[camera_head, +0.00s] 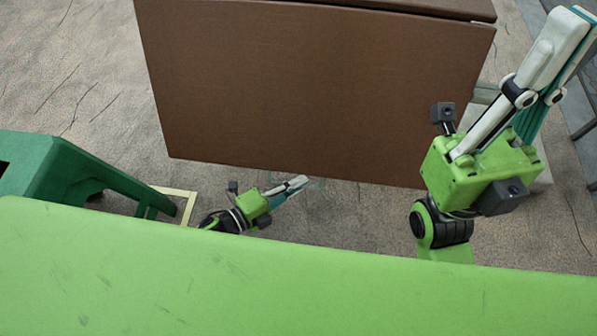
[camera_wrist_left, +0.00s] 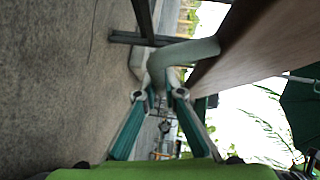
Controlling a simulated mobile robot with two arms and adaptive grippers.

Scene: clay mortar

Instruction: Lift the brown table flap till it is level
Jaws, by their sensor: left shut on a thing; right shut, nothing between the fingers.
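The brown table flap (camera_head: 315,90) hangs steeply down from the brown table top (camera_head: 430,6) in the head view. Its underside or face also shows in the left wrist view (camera_wrist_left: 250,40). My left gripper (camera_head: 303,181) is low, just below the flap's bottom edge. In the left wrist view its fingers (camera_wrist_left: 163,92) close at a pale grey bar (camera_wrist_left: 188,50); the exact contact is hard to see. My right gripper (camera_head: 574,22) is shut and empty, raised beside the flap's right edge.
A green surface (camera_head: 290,285) fills the bottom of the head view. A dark green stool-like object (camera_head: 75,170) stands at the left. A pale leg (camera_head: 487,92) shows behind the flap's right side. Cracked grey floor (camera_head: 70,65) is open at the left.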

